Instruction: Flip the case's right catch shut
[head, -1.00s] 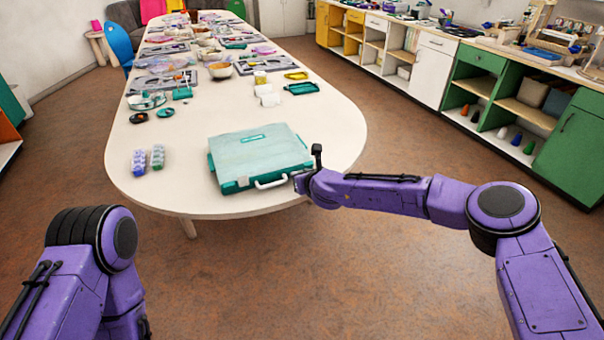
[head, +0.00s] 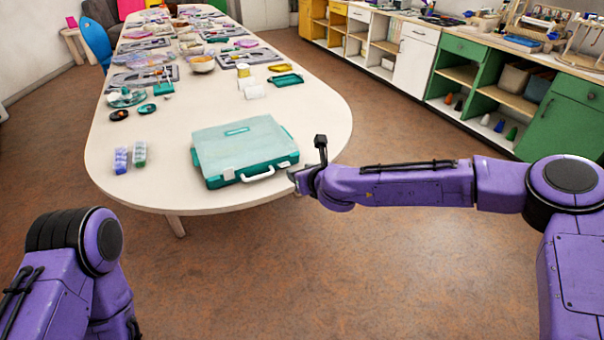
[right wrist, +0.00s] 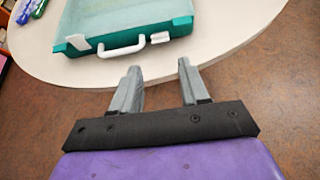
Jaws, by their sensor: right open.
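The teal case (head: 233,139) with a pale lid lies closed on the table's near end. Its white handle (head: 258,175) faces me and also shows in the right wrist view (right wrist: 122,49). There, a white right catch (right wrist: 160,37) sits right of the handle and a left catch (right wrist: 78,42) left of it; I cannot tell whether either is shut. My right gripper (right wrist: 157,67) is open and empty, its fingers pointing at the case front near the right catch, apart from it. In the head view it is by the case's front right corner (head: 292,178). My left gripper is out of view.
The white table (head: 330,125) carries two small bead holders (head: 130,155) left of the case, and a white block (head: 254,91) and a green tray (head: 286,79) behind it. Several trays and bowls fill the far end. Table right of the case is clear.

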